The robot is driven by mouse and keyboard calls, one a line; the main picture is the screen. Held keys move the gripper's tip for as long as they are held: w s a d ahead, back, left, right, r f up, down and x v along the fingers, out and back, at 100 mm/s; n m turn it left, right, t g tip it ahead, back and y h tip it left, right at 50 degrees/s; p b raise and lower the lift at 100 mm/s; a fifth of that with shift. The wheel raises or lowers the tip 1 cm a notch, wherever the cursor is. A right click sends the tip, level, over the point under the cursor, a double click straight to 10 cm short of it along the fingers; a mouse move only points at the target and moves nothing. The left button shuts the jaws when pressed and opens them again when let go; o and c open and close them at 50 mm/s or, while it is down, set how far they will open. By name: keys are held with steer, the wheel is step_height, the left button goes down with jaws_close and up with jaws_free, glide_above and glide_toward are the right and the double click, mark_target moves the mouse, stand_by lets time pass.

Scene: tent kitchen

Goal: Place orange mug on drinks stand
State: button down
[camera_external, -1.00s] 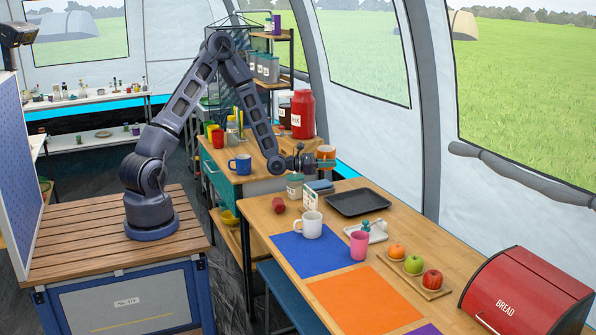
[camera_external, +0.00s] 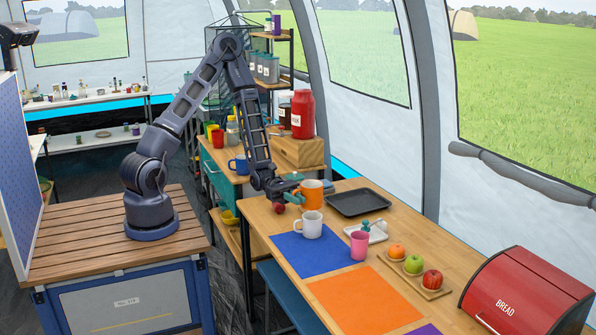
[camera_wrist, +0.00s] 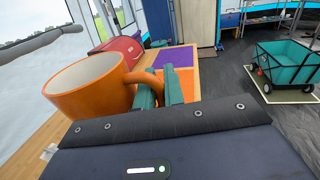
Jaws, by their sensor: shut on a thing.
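The orange mug (camera_external: 313,188) is upright at the far end of the long wooden table. It appears large at the left in the wrist view (camera_wrist: 80,92), with its open rim up. My gripper (camera_external: 290,193) is shut on its handle; the green fingers (camera_wrist: 160,88) show in the wrist view. I cannot tell whether the mug's base touches the table. No stand is labelled; the teal-drawer side table (camera_external: 230,172) behind carries a blue mug (camera_external: 239,165), jars and a wooden box.
Close in front of the orange mug stands a white mug (camera_external: 312,226) on a blue mat (camera_external: 290,250). A black tray (camera_external: 358,202) lies to its right. A pink cup (camera_external: 359,245), fruit board (camera_external: 434,284) and bread bin (camera_external: 527,295) are further along the table.

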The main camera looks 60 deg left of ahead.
step_height(320, 180, down, 20)
steer(key=shift+r, duration=0.1)
stand_by(1.0)
steer(key=c, duration=1.5)
jaws_free()
